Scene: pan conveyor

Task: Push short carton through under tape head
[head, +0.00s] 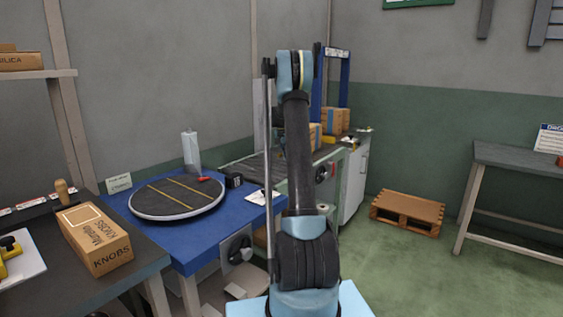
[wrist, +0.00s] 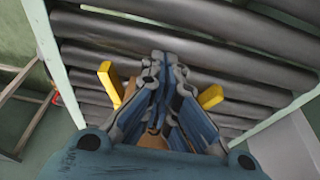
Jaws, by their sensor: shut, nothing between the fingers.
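The tape head's blue frame (head: 346,75) stands at the back, partly hidden by my arm. A brown carton (head: 337,121) with blue marking sits by the frame. Another carton (head: 315,136) shows left of it, mostly hidden behind my arm; I cannot tell which is the short one. In the wrist view my gripper (wrist: 162,60) is shut and empty, with its fingers over dark conveyor rollers (wrist: 225,55). A small brown patch shows between the finger links, too hidden to name. The gripper is hidden in the head view.
A blue table (head: 235,222) with a round turntable (head: 178,198) stands left of my arm. A carton marked KNOBS (head: 95,240) lies on the dark bench at left. A wooden pallet (head: 407,209) is on the floor at right, where there is free room.

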